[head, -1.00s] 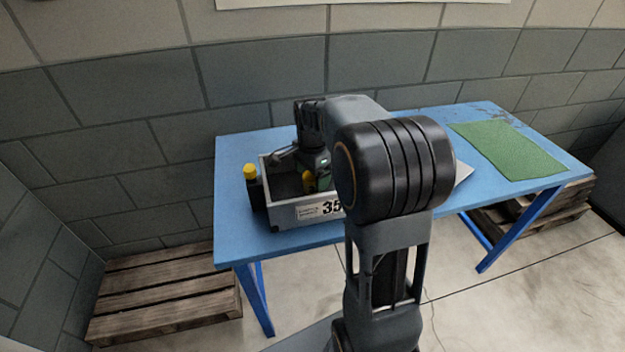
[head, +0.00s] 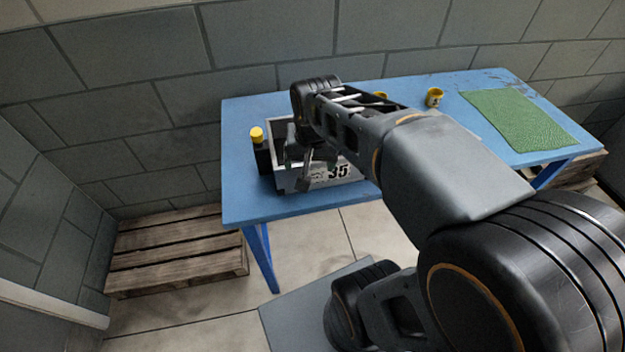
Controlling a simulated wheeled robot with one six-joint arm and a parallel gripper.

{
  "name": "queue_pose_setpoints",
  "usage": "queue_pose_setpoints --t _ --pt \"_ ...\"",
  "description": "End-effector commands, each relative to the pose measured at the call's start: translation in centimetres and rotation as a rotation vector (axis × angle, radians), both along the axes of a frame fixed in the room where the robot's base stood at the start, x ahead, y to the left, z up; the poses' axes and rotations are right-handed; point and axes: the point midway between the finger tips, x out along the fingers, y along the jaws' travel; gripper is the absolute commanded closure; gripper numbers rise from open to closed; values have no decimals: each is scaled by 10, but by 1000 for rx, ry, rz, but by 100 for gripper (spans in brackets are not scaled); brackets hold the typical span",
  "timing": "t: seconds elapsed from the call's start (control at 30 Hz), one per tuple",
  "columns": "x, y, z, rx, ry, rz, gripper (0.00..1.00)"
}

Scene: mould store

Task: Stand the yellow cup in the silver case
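The silver case (head: 290,183), an open-topped box with a "35" label, stands at the left front of the blue table. My arm hides part of its opening and right side. My gripper (head: 312,172) hangs at the case's front, over its front wall in the picture; its fingers are small and dark, and I cannot tell their gap. A yellow cup (head: 435,97) with a dark mark stands at the table's back, right of the case. Another yellow item (head: 380,95) shows behind my arm, mostly hidden; I cannot tell what it is.
A black bottle with a yellow cap (head: 258,150) stands close by the case's left side. A green mat (head: 515,120) lies on the right of the blue table (head: 250,208). A wooden pallet (head: 175,250) lies on the floor at left. A block wall rises behind.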

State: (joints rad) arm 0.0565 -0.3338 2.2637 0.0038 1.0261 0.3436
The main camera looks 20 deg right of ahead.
Motion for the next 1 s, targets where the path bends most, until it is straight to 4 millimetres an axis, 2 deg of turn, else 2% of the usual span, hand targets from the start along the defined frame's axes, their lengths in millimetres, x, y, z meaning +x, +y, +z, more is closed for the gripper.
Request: queue_pose_setpoints --t 0.03,0.1,0.23,0.63,0.77,1.0 --pt "-14 6 -7 -17 -21 99 17" --pt "-28 12 -17 -38 -42 217 17" --pt "-43 17 -28 -66 -65 349 17" --pt "-47 17 -30 -75 -70 387 17" --pt "-48 17 -15 -77 -73 387 17" --pt "-51 17 44 -88 -87 389 17"
